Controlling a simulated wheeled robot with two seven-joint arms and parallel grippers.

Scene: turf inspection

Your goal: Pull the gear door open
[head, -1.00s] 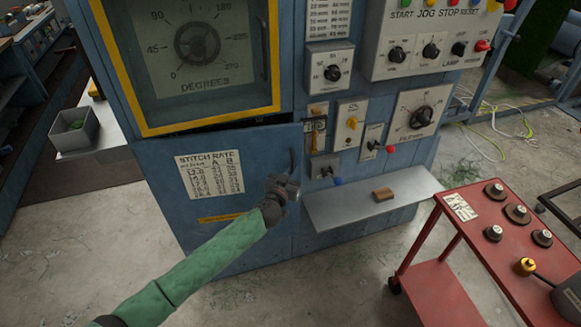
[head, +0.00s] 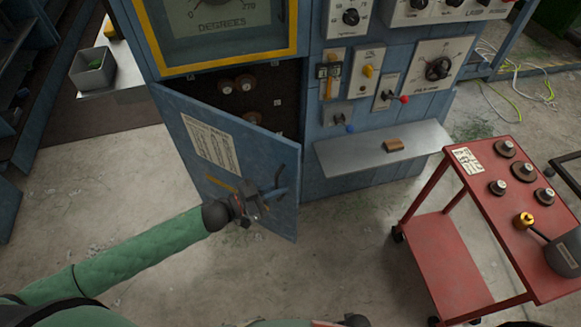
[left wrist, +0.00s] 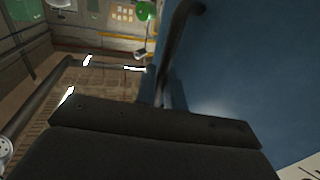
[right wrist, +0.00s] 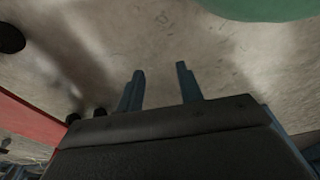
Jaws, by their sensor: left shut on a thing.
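The gear door (head: 225,150) is a blue panel with a white stitch rate chart, hinged at its left side on the blue machine. It stands partly open, its right edge swung out toward me. Gears (head: 235,85) show in the dark opening behind it. My left gripper (head: 265,198) is shut on the door's dark handle (head: 281,178) near the free edge. The handle also shows in the left wrist view (left wrist: 180,35), beside the blue door face (left wrist: 250,70). My right gripper (right wrist: 160,90) is open and empty over the concrete floor.
A red cart (head: 490,225) with several gears on top stands at the right. A grey bin (head: 93,68) sits at the left. The floor before the door is clear.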

